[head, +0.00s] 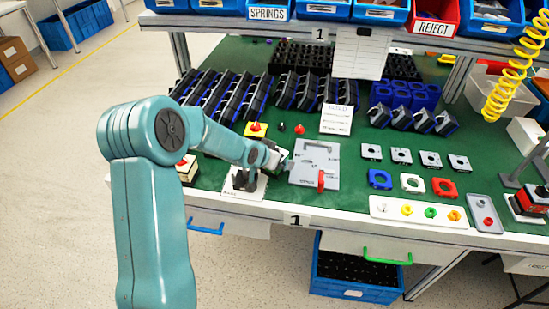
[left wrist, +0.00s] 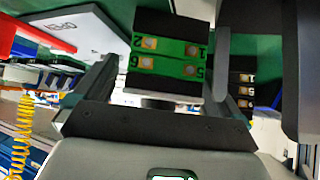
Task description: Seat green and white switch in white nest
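My left gripper (head: 277,158) is low over the green table, between a white plate and a pale fixture. In the left wrist view, a green and black switch block (left wrist: 168,60) with pale contacts and digits sits centred between the fingers (left wrist: 165,70). The fingers flank it closely, though contact at the left finger is hard to see. The switch is not distinguishable in the head view. The white plate (head: 233,189) bears a dark upright part. The pale fixture (head: 325,155) has a red clamp (head: 321,181). I cannot tell which is the nest. My right gripper is not in view.
Rows of black and blue switch bodies (head: 215,92) stand behind. Small square plates (head: 401,156) and coloured rings (head: 412,183) lie to the right. A white strip (head: 385,208) with coloured buttons lies along the front edge.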

